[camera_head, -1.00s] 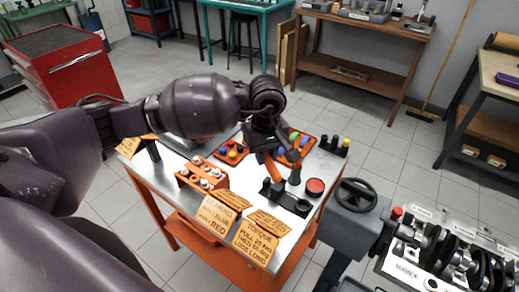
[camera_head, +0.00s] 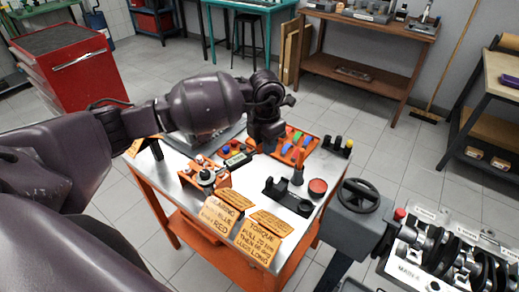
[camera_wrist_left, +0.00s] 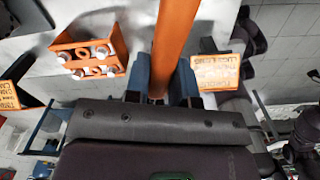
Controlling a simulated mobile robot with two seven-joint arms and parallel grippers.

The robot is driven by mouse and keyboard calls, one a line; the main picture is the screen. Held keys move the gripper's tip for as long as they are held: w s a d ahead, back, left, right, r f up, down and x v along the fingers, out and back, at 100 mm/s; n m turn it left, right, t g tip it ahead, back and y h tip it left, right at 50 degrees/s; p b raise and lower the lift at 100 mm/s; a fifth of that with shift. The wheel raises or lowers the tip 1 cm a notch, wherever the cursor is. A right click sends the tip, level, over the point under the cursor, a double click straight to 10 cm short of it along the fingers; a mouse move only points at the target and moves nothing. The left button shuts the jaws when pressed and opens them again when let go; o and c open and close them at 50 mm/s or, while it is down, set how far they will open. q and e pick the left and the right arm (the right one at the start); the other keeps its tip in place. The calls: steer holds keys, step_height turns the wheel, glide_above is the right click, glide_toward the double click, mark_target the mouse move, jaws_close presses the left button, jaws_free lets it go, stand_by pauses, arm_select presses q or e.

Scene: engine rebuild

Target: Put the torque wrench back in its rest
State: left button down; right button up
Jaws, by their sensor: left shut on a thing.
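A black cradle (camera_head: 275,190), which looks like the rest, stands empty on the cart, right of the gripper and nearer the viewer. My right gripper is out of view.
A grey-and-orange upright piece (camera_head: 298,172), a red round tin (camera_head: 317,187) and an orange tray (camera_head: 307,151) are near the cradle. Lettered cards (camera_head: 262,236) line the cart's front edge.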

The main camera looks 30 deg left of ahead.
arm_select(q)
steer(key=w+a+f+n+b, duration=0.1)
steer(key=f+n+b, duration=0.2)
steer(key=f+n, duration=0.3)
steer(key=w+a+f+n+b, duration=0.2)
steer(key=f+n, duration=0.4)
steer(key=n, duration=0.9)
steer(key=shift+w+a+f+b, duration=0.2)
steer(key=shift+a+f+b, duration=0.1)
steer(key=shift+b, duration=0.45)
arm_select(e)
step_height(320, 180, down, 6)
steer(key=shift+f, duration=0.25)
